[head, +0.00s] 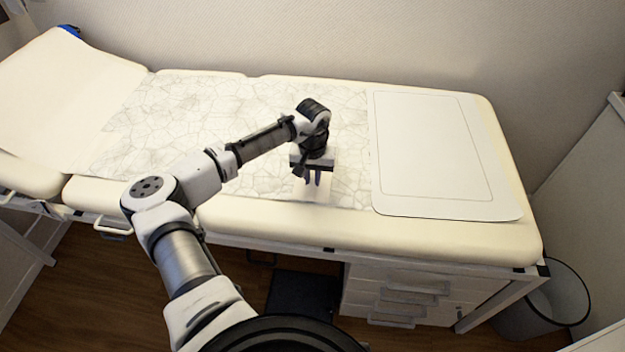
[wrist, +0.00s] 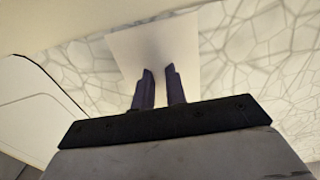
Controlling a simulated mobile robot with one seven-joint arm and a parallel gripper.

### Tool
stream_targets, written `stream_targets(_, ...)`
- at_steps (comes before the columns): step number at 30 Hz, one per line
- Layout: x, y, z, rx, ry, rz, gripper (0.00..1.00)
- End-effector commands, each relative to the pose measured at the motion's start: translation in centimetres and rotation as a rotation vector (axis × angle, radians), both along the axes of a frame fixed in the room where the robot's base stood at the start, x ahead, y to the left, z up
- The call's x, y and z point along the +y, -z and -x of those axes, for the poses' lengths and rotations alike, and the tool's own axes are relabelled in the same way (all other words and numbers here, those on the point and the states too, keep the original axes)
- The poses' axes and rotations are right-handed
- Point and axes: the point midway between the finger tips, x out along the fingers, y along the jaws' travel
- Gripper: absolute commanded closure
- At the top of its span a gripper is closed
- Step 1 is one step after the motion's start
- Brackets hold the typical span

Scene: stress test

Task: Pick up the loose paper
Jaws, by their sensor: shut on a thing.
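The loose paper (wrist: 185,40) is a small plain whitish sheet in the wrist view, just beyond and beneath my fingertips. In the head view it is a pale patch (head: 327,186) near the front edge of the patterned sheet (head: 225,110) on the padded couch. My gripper (head: 313,179) points down over it. In the wrist view the two dark fingers (wrist: 159,70) are close together, shut on the paper with a narrow gap showing. The exact pinch is hard to see. The paper appears at or very near the couch surface.
A white rounded board (head: 430,150) with a thin outline lies on the couch right of the gripper. The couch's cream front edge (head: 290,222) is close by. A wall runs behind. Drawers (head: 405,290) stand below, and a grey bin (head: 550,305) is at the lower right.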

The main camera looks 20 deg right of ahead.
Motion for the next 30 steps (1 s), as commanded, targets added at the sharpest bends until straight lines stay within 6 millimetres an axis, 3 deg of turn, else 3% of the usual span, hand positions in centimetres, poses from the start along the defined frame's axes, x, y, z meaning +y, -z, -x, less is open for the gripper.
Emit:
stream_targets(8, 0.0, -4.6, -0.1, -0.004, 0.0, 0.003, 1.0)
stream_targets(21, -0.1, -15.1, -0.1, -0.005, 0.002, 0.002, 1.0)
stream_targets(30, -0.1, -18.7, 0.0, -0.003, 0.002, 0.001, 1.0)
